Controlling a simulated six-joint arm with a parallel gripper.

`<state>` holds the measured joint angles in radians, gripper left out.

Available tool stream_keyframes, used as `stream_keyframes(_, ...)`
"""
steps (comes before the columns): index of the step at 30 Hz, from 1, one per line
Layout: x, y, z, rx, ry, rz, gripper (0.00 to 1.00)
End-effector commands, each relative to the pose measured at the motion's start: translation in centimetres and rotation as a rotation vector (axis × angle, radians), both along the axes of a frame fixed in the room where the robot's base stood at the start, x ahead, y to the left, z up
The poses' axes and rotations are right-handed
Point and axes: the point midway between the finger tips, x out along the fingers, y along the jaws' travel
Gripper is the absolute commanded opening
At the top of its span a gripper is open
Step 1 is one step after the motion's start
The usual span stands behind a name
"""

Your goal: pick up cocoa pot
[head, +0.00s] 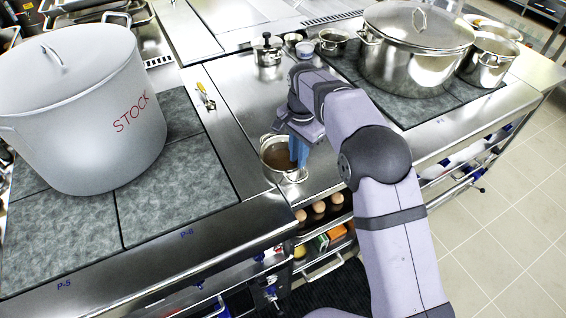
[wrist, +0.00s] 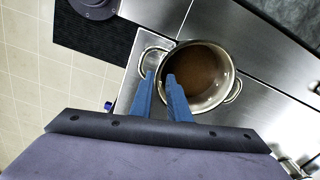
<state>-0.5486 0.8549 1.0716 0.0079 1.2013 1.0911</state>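The cocoa pot (head: 268,165) is a small steel pot with brown liquid inside, upright on the steel counter near its front edge. In the wrist view the pot (wrist: 222,90) shows two loop handles, one at the left and one at the right. My gripper (head: 298,165) points down at the pot's right side in the head view. In the wrist view its blue fingers (wrist: 160,76) are apart, at the pot's rim near the left handle. One fingertip overlaps the pot's inside and the other the handle area. Whether they touch the pot cannot be told.
A large white stockpot (head: 85,110) stands left on the hob. A big lidded steel pot (head: 415,60) and smaller pots stand at back right. A small lidded pot (head: 268,52) is behind. A yellow-handled utensil (head: 205,96) lies left. Eggs (head: 318,207) sit below the counter edge.

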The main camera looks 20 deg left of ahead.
Motion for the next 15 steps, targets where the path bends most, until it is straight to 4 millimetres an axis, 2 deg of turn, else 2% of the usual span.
stream_keyframes(8,-0.1,0.0,-1.8,-0.001,0.002,0.001,0.16)
stream_keyframes(15,-0.1,0.1,-2.4,-0.001,0.002,0.001,0.16)
